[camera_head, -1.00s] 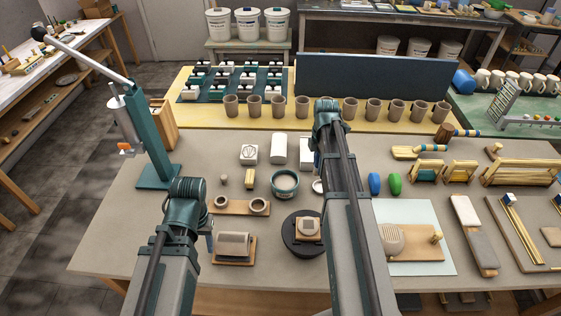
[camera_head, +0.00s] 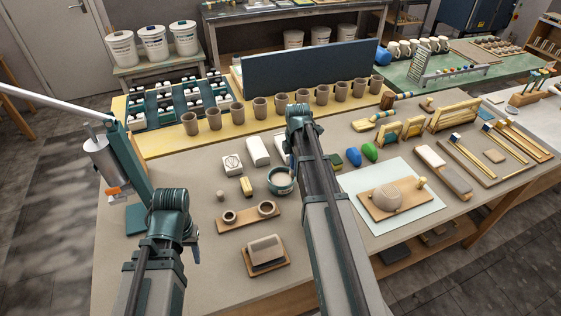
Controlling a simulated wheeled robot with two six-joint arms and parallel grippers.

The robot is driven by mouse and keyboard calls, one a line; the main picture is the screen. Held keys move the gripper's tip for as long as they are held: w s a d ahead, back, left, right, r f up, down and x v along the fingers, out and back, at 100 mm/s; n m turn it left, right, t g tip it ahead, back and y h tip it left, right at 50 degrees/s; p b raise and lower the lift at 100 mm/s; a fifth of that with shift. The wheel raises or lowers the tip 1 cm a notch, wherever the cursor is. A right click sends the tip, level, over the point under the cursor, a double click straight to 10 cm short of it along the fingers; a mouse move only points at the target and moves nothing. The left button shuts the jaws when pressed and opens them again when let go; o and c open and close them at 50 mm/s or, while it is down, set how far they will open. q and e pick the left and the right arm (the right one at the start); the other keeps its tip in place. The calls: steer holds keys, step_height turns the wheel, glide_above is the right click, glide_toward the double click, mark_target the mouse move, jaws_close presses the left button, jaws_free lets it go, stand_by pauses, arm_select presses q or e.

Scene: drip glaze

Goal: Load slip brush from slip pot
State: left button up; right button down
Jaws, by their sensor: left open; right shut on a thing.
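The slip pot (camera_head: 280,189) is a round dark teal bowl with pale slip inside, on the grey table just left of my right arm. My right gripper (camera_head: 296,148) is beyond the pot; its fingers are mostly hidden behind its own wrist. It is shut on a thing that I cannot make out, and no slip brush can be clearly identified. My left gripper (camera_head: 193,250) is open and empty, low over the table's left part, left of a wooden board with a grey block (camera_head: 264,252).
A board with two small rings (camera_head: 248,219) lies in front of the pot. White blocks (camera_head: 257,151) lie behind it. A row of brown cups (camera_head: 257,110) lines the yellow strip. A teal stand with a silver canister (camera_head: 108,165) is at the left. Green and blue lumps (camera_head: 369,152) lie right.

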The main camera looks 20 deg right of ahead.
arm_select(q)
steer(key=shift+r, duration=0.35)
arm_select(e)
steer(key=shift+t+h, duration=0.3)
steer(key=shift+t, duration=0.5)
steer(key=w+a, duration=0.1)
steer(key=w+a+r, duration=0.1)
steer(key=w+a, duration=0.1)
steer(key=shift+a, duration=0.15)
steer(key=shift+w, duration=0.1)
arm_select(q)
steer(key=shift+f, duration=0.1)
step_height(320, 180, down, 8)
steer(key=b, duration=0.7)
steer(key=shift+b, duration=0.4)
arm_select(e)
steer(key=x, duration=0.2)
steer(key=s+x, duration=0.1)
steer(key=x, duration=0.5)
steer(key=shift+s+a+f, duration=0.15)
steer(key=shift+s+a, duration=0.1)
steer(key=shift+a, duration=0.05)
arm_select(q)
step_height(320, 180, up, 5)
steer(key=p, duration=0.5)
arm_select(e)
steer(key=v, duration=0.5)
steer(key=shift+s, duration=0.1)
